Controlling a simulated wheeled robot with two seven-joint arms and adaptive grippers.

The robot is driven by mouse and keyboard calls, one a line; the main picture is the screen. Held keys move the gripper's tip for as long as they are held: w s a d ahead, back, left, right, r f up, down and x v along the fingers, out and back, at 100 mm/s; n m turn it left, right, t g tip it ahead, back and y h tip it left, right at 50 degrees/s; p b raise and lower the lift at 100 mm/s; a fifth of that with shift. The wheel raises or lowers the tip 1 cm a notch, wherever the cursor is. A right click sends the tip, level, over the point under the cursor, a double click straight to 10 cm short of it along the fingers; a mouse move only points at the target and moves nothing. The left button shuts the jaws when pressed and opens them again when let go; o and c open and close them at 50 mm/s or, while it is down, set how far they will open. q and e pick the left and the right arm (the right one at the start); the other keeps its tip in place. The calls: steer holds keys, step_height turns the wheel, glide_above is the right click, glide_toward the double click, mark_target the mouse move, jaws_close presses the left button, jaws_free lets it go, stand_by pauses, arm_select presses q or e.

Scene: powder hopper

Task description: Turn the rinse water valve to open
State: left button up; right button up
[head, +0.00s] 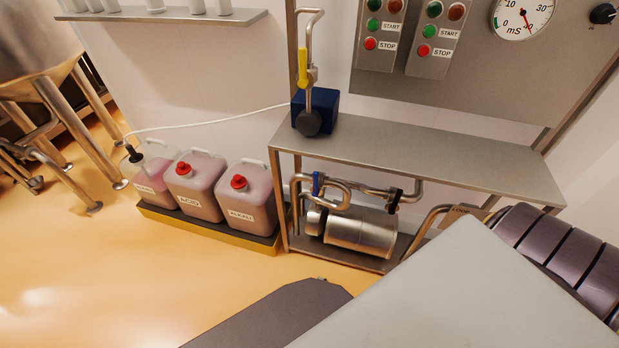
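No label for rinse water is readable, so I cannot tell which valve it is. In the head view, a valve with a blue handle (317,184) is on the steel piping under the steel bench, and the handle looks upright. A black handle (395,201) is on the same piping, further right. A yellow lever (303,68) points up along a steel pipe above the bench. Neither of my grippers shows in this view.
The steel bench (430,155) carries a dark blue box (324,108). A steel motor or pump (360,232) lies beneath. Canisters, including the alkali canister (246,200), stand in a tray (210,228) at left. Control panels with buttons hang above. The yellow floor (110,265) is clear at front left.

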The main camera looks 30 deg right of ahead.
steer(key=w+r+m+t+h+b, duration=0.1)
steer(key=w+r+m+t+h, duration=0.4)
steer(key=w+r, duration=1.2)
arm_select(q)
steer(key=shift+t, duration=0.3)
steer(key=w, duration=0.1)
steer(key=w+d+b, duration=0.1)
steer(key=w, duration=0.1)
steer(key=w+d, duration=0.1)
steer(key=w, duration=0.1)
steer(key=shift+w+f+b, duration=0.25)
steer(key=shift+b, duration=0.15)
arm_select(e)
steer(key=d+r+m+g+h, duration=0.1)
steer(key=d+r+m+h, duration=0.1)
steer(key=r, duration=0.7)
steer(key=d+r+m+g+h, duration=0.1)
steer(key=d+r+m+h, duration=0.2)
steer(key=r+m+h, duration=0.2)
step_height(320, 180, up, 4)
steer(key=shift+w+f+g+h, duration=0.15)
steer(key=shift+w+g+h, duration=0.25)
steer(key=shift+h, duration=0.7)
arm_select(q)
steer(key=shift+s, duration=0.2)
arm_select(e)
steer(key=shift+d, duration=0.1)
